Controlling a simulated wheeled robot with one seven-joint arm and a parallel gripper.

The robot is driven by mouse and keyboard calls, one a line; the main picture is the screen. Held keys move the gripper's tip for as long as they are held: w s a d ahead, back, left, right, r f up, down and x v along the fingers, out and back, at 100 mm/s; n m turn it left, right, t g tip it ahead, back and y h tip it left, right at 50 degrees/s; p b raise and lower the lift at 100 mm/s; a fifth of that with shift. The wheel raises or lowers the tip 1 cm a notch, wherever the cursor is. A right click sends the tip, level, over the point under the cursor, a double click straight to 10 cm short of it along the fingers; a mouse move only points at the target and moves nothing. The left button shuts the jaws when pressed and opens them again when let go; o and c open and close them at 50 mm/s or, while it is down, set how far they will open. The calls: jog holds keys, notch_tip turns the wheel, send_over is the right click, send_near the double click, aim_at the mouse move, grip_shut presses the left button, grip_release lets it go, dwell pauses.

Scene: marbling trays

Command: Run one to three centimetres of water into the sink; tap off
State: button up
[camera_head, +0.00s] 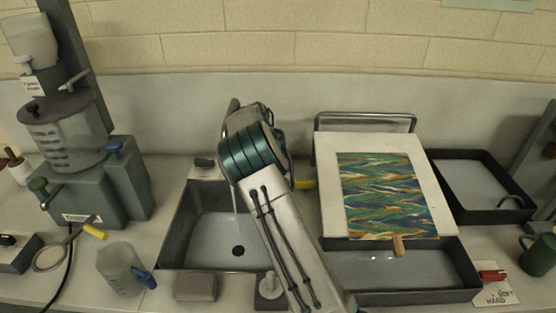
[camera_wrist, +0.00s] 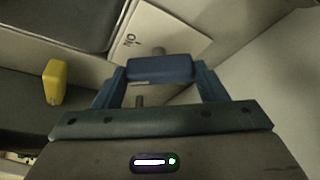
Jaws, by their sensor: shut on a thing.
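The grey sink (camera_head: 172,232) is in the head view, left of my arm, with a dark round spot (camera_head: 238,251) on its pale floor. I cannot tell whether that spot is an open drain or a plug, or how deep any water is. A thin pale streak, apparently running water (camera_head: 235,203), comes down into the sink beside my arm. The metal tap (camera_head: 233,106) shows only at its top; my arm hides the rest. In the wrist view my gripper (camera_wrist: 160,77) is shut on a blue block-like handle (camera_wrist: 160,68). My arm hides the gripper in the head view.
A yellow piece (camera_wrist: 55,82) is left of the gripper in the wrist view, near a white card (camera_wrist: 160,30). A marbled sheet on a white board (camera_head: 327,185) stands right of my arm over a dark tray (camera_head: 460,270). A clear jug (camera_head: 118,268) stands left of the sink.

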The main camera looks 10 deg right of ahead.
jog(key=o, duration=1)
jog(key=n+t, duration=0.1)
jog(key=n, duration=0.1)
jog(key=n+y, duration=0.1)
jog(key=n, duration=0.2)
jog(key=shift+s+d+r+t+y, duration=0.1)
jog(key=shift+s+d+t+y, duration=0.05)
jog(key=shift+t+y, duration=0.2)
jog(key=n+p, duration=0.1)
jog(key=n, duration=0.1)
jog(key=n+y+p, duration=0.1)
jog(key=n, duration=0.2)
jog(key=shift+d+t+y+p, duration=0.15)
jog(key=shift+t+y+p, duration=0.1)
jog(key=shift+t+p, duration=0.1)
jog(key=s+b+v, duration=0.1)
jog(key=b+v, duration=0.2)
jog(key=v, duration=1.1)
jog(key=shift+n+y, duration=0.5)
jog(key=shift+n, duration=0.4)
jog(key=shift+s+d+r+b, duration=0.25)
jog(key=shift+s+r, duration=0.2)
jog(key=shift+s, duration=2.95)
jog(key=shift+s+d+r+b, duration=0.2)
jog(key=shift+s+r, duration=0.25)
jog(key=shift+s, duration=3)
jog(key=shift+s+d+r+b, duration=0.2)
jog(key=shift+s+r, duration=0.25)
jog(key=shift+s, duration=2.95)
